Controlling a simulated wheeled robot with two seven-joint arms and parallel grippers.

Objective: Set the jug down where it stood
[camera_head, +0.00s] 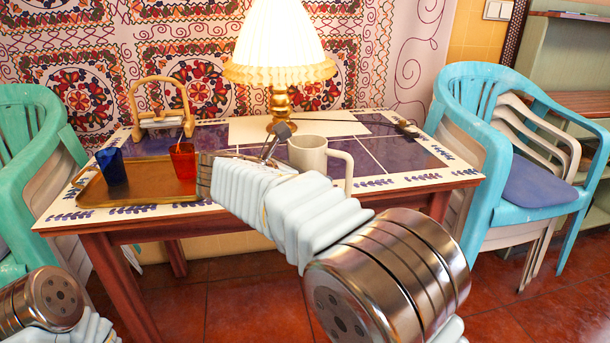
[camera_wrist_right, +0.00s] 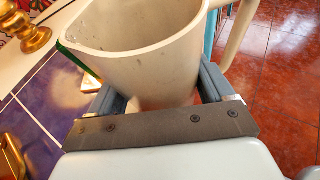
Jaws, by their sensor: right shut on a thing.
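The cream jug (camera_head: 307,153) is at the table's front middle in the head view, with its handle to the right. In the right wrist view the jug (camera_wrist_right: 150,65) is between the two fingers, its open rim towards the top. My right gripper (camera_head: 277,143) is shut on it; that gripper also shows in the right wrist view (camera_wrist_right: 160,98). The jug's base is hidden behind my arm, so I cannot tell whether it touches the table (camera_head: 400,177). My left arm shows at the lower left of the head view, its gripper out of frame.
A brown tray (camera_head: 150,183) holds a blue cup (camera_head: 112,166) and a red cup (camera_head: 183,161). A lamp (camera_head: 280,50) stands behind the jug, and a wooden holder (camera_head: 160,112) at the back left. Chairs flank the table. The tabletop right of the jug is mostly clear.

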